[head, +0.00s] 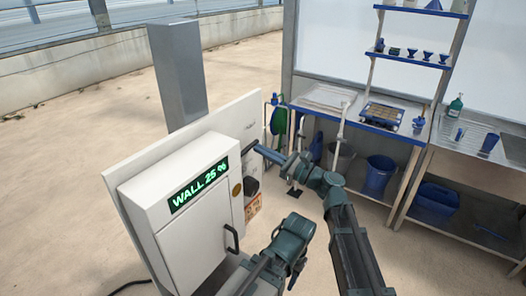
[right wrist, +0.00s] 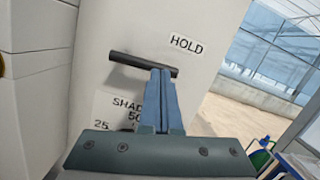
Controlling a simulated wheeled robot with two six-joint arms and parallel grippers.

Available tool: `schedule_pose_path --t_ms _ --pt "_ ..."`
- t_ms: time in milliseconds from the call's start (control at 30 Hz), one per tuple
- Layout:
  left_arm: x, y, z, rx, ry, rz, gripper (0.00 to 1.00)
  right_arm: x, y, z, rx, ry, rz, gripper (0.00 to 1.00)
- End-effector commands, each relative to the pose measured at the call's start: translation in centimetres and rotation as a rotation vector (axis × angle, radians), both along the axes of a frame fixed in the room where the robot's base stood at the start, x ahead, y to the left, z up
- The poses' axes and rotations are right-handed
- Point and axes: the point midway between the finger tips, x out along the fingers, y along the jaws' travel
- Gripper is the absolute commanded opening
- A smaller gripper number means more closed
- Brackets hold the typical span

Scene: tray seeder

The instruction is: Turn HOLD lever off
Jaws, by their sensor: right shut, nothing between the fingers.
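The HOLD lever (right wrist: 130,59) is a dark bar on a white panel (right wrist: 100,25). It lies nearly level in the right wrist view, its right end a little lower. A white HOLD label (right wrist: 186,44) is above its right part. My right gripper (right wrist: 161,71) is shut and empty, its fingertips overlapping the right part of the lever. I cannot tell whether they touch it. In the head view the right gripper (head: 264,153) reaches the panel's right side, where the lever is hard to make out.
Benches with a blue bin (head: 377,177) stand behind right.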

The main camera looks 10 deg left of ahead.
Motion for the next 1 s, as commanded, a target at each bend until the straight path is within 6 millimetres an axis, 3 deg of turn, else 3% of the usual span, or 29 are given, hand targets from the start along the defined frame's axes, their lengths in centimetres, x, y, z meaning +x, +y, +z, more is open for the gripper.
schedule_pose_path --t_ms 1000 --pt "0.0 0.0 3.8 0.000 0.000 -0.001 0.50 -0.3 0.2 2.9 -0.162 -0.448 0.001 0.00"
